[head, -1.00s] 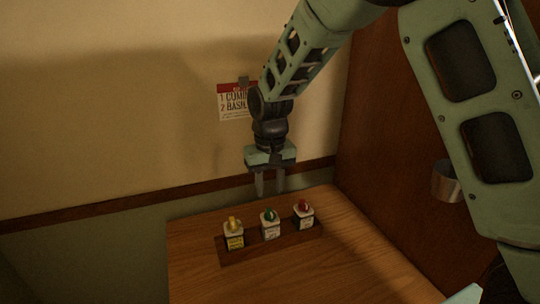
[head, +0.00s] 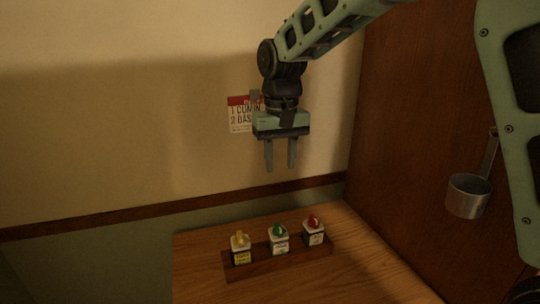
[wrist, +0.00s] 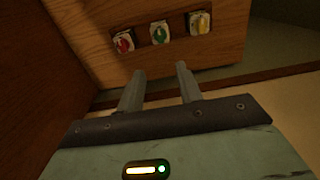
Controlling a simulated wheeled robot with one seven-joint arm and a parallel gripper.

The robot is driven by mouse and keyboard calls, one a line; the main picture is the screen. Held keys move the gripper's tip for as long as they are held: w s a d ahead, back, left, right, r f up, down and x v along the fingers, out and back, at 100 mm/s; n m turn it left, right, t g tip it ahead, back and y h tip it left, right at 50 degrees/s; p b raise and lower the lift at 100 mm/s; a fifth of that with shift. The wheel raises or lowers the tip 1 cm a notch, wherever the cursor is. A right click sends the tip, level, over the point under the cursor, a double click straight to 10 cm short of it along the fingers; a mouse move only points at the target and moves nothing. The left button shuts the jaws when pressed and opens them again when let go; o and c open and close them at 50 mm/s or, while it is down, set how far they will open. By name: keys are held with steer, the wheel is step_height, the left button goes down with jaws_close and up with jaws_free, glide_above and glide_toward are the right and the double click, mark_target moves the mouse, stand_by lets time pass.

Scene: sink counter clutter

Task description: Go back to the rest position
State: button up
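My gripper (head: 282,155) hangs pointing down, above and behind the wooden counter (head: 205,285) in the head view. Its two fingers are apart with nothing between them. The fingers also show in the wrist view (wrist: 160,85), empty.
A paper sign (head: 238,116) with red and black print hangs on the cream wall, partly behind my gripper. A metal cup (head: 468,195) hangs on the brown wooden panel (head: 405,130) at the right. The counter in front of the rack is bare.

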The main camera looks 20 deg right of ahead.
steer(key=s+a+f+n, duration=0.2)
steer(key=s, duration=0.7)
steer(key=s+a+f+n, duration=0.2)
steer(key=s+f+n, duration=0.1)
steer(key=s, duration=0.7)
steer(key=s+a+f+n+b, duration=0.1)
steer(key=s+a+f+n, duration=0.1)
steer(key=s, duration=0.8)
steer(key=shift+s+a+f+n+y, duration=0.15)
steer(key=shift+f+n+y, duration=0.15)
steer(key=shift+f+n, duration=0.3)
steer(key=shift+f, duration=0.1)
